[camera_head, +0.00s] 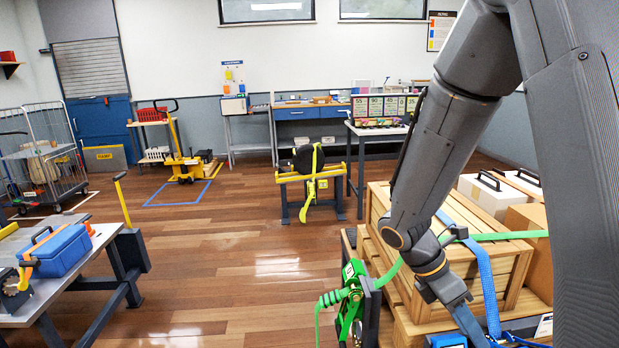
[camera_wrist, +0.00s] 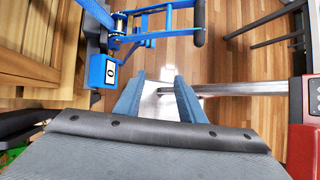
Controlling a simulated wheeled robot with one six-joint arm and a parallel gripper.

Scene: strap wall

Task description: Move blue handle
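In the wrist view a blue ratchet handle (camera_wrist: 168,20) reaches right from a blue ratchet body at the top, ending in a black grip (camera_wrist: 199,23). A blue tag (camera_wrist: 104,71) with a white plate hangs left of it. My gripper (camera_wrist: 158,88) has its two blue-grey fingers apart, with only floor and a metal bar showing between them. In the picture it is below the handle, not touching it. In the head view the blue strap (camera_head: 484,275) runs down the wooden crate (camera_head: 515,270) beside my gripper; the handle is mostly hidden there.
A green ratchet (camera_head: 351,303) with a green strap stands left of my arm at the crate's edge. In the wrist view a red machine (camera_wrist: 304,115) is at right. A workbench (camera_head: 75,285) with a blue toolbox (camera_head: 57,250) is at left. The middle floor is clear.

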